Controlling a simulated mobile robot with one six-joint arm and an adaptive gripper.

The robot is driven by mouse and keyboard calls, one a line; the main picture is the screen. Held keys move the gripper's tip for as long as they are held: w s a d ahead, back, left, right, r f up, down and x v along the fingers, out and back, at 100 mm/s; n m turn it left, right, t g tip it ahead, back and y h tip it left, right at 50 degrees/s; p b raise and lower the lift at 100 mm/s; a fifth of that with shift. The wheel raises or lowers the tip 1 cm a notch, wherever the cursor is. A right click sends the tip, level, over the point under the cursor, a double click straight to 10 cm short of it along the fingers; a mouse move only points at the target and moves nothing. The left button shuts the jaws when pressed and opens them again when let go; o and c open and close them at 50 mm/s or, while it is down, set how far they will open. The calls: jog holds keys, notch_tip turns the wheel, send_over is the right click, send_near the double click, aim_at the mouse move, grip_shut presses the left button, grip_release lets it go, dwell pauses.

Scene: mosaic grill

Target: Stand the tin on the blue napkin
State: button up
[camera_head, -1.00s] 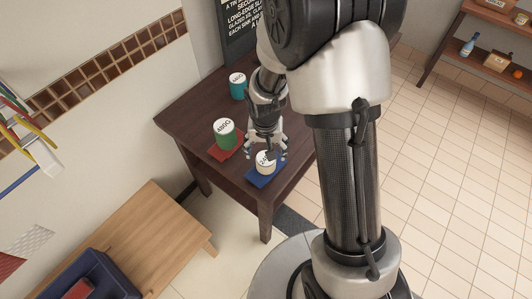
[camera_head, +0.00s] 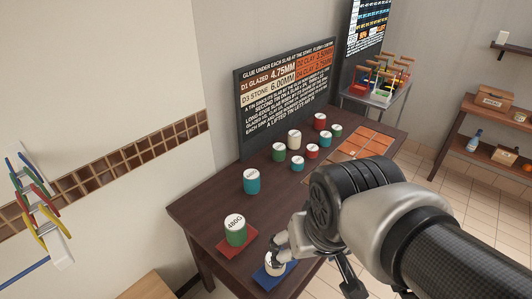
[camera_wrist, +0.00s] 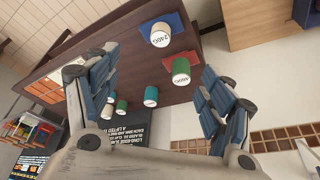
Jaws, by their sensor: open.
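The cream tin (camera_head: 274,264) labelled 240G stands upright on the blue napkin (camera_head: 267,281) near the table's front corner. My gripper (camera_head: 282,250) is just beside and above it, hiding part of the tin in the head view. In the wrist view my gripper (camera_wrist: 160,62) is open, its blue-padded fingers wide apart. There the cream tin (camera_wrist: 160,36) is beyond the fingertips, apart from them, on the blue napkin (camera_wrist: 176,21).
A green 480G tin (camera_head: 235,231) stands on a red napkin (camera_head: 228,248) to the left. A teal tin (camera_head: 252,181) and several smaller tins stand farther back, before a dark sign board (camera_head: 285,95). Orange tiles (camera_head: 362,143) lie at the far right.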

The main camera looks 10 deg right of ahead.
jog(key=shift+n+t, duration=0.3)
jog(key=shift+n, duration=0.1)
jog(key=s, duration=0.1)
jog(key=s+r, duration=0.1)
jog(key=s, duration=0.2)
jog(key=shift+s+a+r, duration=0.1)
jog(key=shift+s+r, duration=0.15)
jog(key=shift+s, duration=0.1)
dwell(0.6)
